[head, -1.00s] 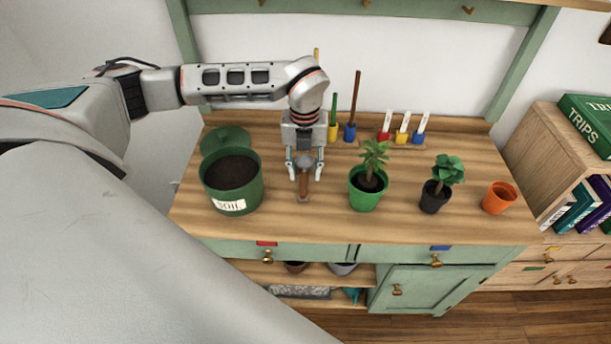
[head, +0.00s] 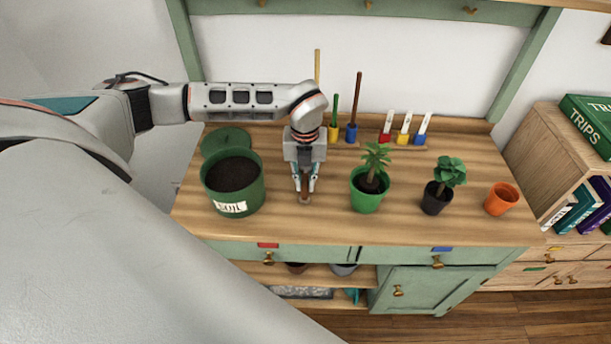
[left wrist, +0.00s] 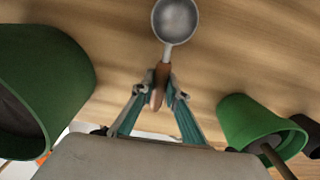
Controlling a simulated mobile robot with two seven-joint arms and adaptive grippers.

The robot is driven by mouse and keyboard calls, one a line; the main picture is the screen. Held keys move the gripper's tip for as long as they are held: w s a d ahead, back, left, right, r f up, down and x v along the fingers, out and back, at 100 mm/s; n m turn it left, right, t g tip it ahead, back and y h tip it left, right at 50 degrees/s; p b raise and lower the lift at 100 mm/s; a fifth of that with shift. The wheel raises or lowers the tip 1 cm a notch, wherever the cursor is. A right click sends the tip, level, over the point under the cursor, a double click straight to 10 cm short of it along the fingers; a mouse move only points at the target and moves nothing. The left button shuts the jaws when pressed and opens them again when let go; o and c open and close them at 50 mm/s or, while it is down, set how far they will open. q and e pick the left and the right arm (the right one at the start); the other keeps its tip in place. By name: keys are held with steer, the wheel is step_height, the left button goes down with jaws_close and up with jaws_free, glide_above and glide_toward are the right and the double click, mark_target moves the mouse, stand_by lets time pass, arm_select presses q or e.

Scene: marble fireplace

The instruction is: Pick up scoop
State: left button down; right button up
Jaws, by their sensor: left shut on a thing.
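The scoop (left wrist: 175,22) shows in the left wrist view, with a round grey metal bowl and a brown handle (left wrist: 161,75). My left gripper (left wrist: 160,92) is shut on the handle, one finger on each side. In the head view my left gripper (head: 304,190) points down at the wooden bench top between the soil pot and the green plant pot. There, only a little of the scoop (head: 304,199) shows at the fingertips; the rest is hidden by the gripper. I cannot tell whether the scoop touches the bench. My right gripper is not in view.
A green soil pot (head: 240,197) stands left of the gripper, its lid (head: 226,139) behind it. A green pot with a plant (head: 366,201) stands close on the right. Farther right are a dark potted plant (head: 436,203) and an orange pot (head: 500,199). Coloured tools stand behind.

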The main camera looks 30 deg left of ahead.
mark_target(305, 181)
arm_select(q)
steer(key=shift+r, duration=0.1)
step_height(305, 181, up, 20)
stand_by(0.5)
stand_by(0.5)
